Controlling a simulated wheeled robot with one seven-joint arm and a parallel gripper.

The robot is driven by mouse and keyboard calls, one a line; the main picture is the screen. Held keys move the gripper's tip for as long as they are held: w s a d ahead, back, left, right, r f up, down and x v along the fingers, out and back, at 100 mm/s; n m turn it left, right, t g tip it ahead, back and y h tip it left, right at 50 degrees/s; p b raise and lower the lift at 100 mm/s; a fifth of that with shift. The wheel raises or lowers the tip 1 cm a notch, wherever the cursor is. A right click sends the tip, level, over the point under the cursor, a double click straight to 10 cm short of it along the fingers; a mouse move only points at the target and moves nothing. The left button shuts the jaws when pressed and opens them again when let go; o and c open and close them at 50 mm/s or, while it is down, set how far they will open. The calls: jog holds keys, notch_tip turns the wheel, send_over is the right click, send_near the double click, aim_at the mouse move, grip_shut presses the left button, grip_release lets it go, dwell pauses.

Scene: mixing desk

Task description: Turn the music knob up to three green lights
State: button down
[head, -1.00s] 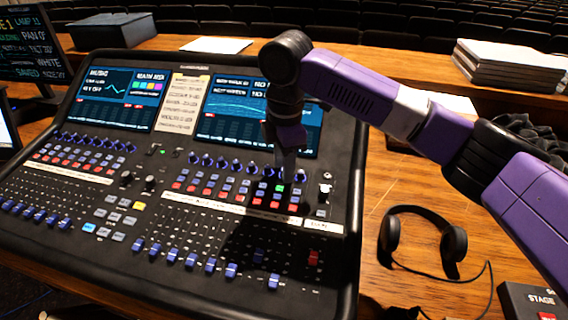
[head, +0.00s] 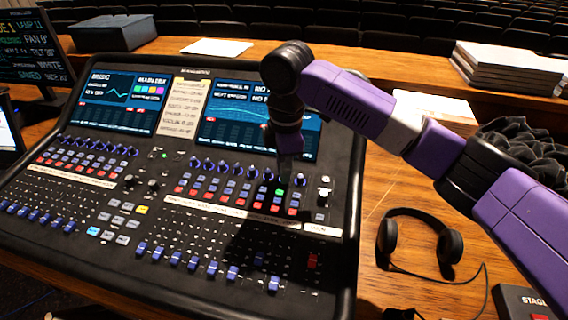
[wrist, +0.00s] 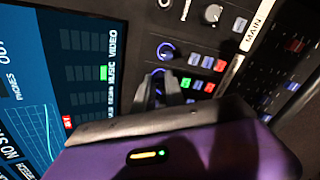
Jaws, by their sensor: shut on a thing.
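My gripper (head: 284,179) points down at the right end of the knob row on the mixing desk (head: 345,200). In the wrist view its fingers (wrist: 160,92) are shut around a knob with a blue-lit ring (wrist: 158,74), mostly hidden by them. This knob lines up with the word MUSIC (wrist: 111,75) on the screen. One green light (wrist: 103,73) shows beside that word, and the other blocks in its row that I can see are dark. A lit green button (wrist: 185,82) is in the same column of controls.
The neighbouring knob (wrist: 165,50), level with the word VIDEO, is close to my fingers. Faders (head: 273,284) fill the desk's front. Headphones (head: 420,236) lie on the wood to the right. Paper stacks (head: 510,66) stand behind.

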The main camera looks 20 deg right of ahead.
jog(key=m+p, duration=0.3)
jog(key=shift+s+r, duration=0.1)
jog(key=shift+r, duration=0.05)
jog(key=shift+m+p, duration=0.6)
jog(key=shift+p, duration=0.1)
jog(key=c, duration=1.4)
grip_release()
jog(key=r, duration=0.7)
jog(key=shift+s+r, duration=0.25)
jog(key=shift+s, duration=0.05)
